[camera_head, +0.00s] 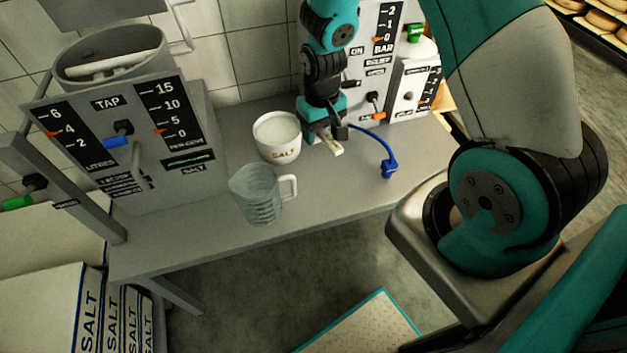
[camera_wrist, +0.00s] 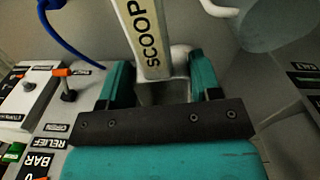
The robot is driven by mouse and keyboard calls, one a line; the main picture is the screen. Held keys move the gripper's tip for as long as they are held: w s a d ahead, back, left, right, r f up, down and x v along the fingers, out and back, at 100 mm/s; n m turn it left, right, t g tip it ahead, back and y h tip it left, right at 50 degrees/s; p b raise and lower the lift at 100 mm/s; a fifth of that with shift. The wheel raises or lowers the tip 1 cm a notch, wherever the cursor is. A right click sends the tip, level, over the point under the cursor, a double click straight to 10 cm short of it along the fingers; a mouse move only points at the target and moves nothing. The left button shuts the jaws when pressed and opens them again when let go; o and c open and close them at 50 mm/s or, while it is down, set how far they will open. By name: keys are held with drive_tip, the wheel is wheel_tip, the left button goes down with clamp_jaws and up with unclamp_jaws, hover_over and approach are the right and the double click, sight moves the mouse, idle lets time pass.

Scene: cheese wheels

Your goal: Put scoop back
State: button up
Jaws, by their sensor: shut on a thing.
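My gripper (camera_head: 328,132) is shut on the scoop (camera_head: 332,149), above the grey table just right of the salt tub. In the wrist view, the scoop's light handle (camera_wrist: 146,38), marked SCOOP, runs up from between the teal fingers of my gripper (camera_wrist: 160,82). The white salt tub (camera_head: 278,136), marked SALT, stands on the table. The scoop's lower end is partly hidden by the fingers. I cannot tell whether the scoop touches the table.
A clear measuring jug (camera_head: 256,196) with a white handle stands near the table's front edge. A blue hose (camera_head: 388,160) lies to the right. A TAP panel (camera_head: 122,150) stands left, and a pressure panel (camera_head: 375,60) behind. Table (camera_head: 330,190) right of the jug is clear.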

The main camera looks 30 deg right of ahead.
sight(333, 183)
drive_tip(key=d+f+m+b, duration=0.2)
drive_tip(key=d+b, duration=0.3)
drive_tip(key=b, duration=0.6)
drive_tip(key=f, duration=1.9)
drive_tip(key=shift+w+d+f+b, duration=0.2)
drive_tip(key=shift+w+f+b, duration=0.1)
drive_tip(key=shift+f, duration=0.1)
drive_tip(key=shift+f, duration=0.2)
drive_tip(key=o, duration=0.9)
drive_tip(key=shift+r, duration=0.2)
